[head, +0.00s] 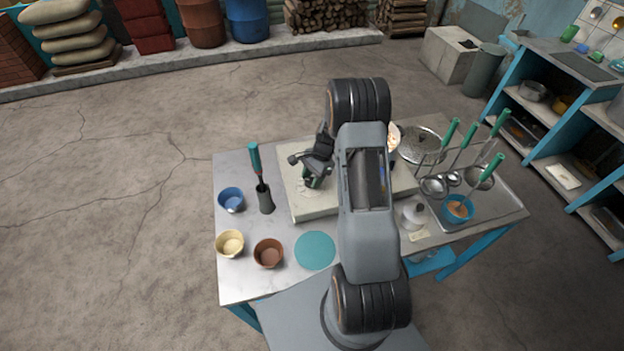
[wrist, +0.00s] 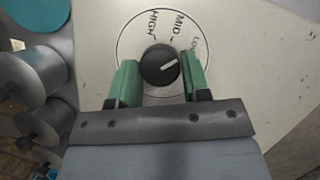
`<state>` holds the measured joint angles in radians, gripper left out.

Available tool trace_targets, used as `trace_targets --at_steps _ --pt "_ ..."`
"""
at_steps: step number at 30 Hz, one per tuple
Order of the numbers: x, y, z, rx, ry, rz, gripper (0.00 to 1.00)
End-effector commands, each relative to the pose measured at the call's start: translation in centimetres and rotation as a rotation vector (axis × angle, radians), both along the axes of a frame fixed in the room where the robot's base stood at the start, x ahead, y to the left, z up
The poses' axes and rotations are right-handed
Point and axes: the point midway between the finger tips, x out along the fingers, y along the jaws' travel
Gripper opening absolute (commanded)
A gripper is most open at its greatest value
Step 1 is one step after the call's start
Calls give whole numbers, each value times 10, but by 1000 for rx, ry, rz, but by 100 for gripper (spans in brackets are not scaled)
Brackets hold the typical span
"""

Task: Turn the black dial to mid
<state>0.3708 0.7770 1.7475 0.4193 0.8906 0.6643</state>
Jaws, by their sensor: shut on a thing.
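The black dial (wrist: 159,66) sits on a cream panel inside a thin ring in the wrist view. Its white pointer line aims right and slightly up, toward the side of the LOW mark. The MID mark (wrist: 179,26) is at the upper right of the dial, LOW (wrist: 198,45) is farther right, and HIGH is at the upper left. My gripper (wrist: 160,75) has one green finger on each side of the dial and is shut on it. In the head view my gripper (head: 316,178) is over the cream stove block (head: 297,200), and the dial is hidden there.
Left of the block stand a blue bowl (head: 231,201) and a dark holder (head: 265,200) with a green-handled tool. A cream bowl (head: 230,244), a brown bowl (head: 268,254) and a teal disc (head: 315,250) lie in front. Ladles hang at right over a tray.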

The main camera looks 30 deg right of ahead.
Motion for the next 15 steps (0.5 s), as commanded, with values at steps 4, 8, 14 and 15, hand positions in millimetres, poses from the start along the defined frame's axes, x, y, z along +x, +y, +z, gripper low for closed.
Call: trace_targets --at_steps 4,8,14,15 --pt "2 0 -2 -1 -3 116 20" --pt "3 1 -2 0 -3 221 20" --pt "4 1 -1 -1 -2 368 20" --pt "4 1 -1 0 -3 394 20"
